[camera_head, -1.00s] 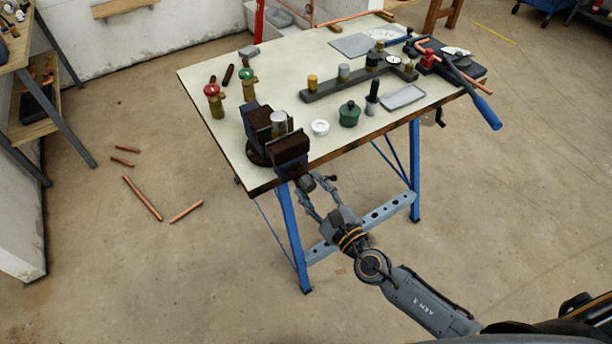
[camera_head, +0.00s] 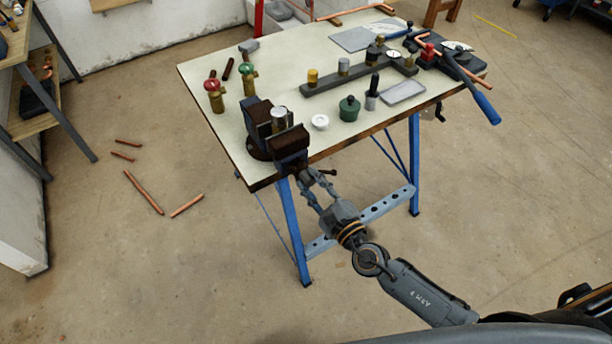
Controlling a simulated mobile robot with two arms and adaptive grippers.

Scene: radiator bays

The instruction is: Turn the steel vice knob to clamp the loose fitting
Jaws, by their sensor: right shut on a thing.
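The dark vice (camera_head: 289,142) with brown jaw faces is mounted at the front left corner of the bench. The loose fitting (camera_head: 279,119), a short silvery cylinder, stands upright between its jaws; whether both jaws touch it I cannot tell. My right gripper (camera_head: 305,182) reaches up from below to the front of the vice, at the bench edge. It is shut on the steel vice knob, which is mostly hidden by the fingers and small in view. My left gripper is not in view.
The pale bench top (camera_head: 225,75) holds a red-handled valve (camera_head: 214,95), a green-handled valve (camera_head: 247,80), a white ring (camera_head: 320,122) and a green pot (camera_head: 349,108). A pipe bender (camera_head: 470,75) overhangs its right side. Copper pipes (camera_head: 142,192) lie on the floor at left.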

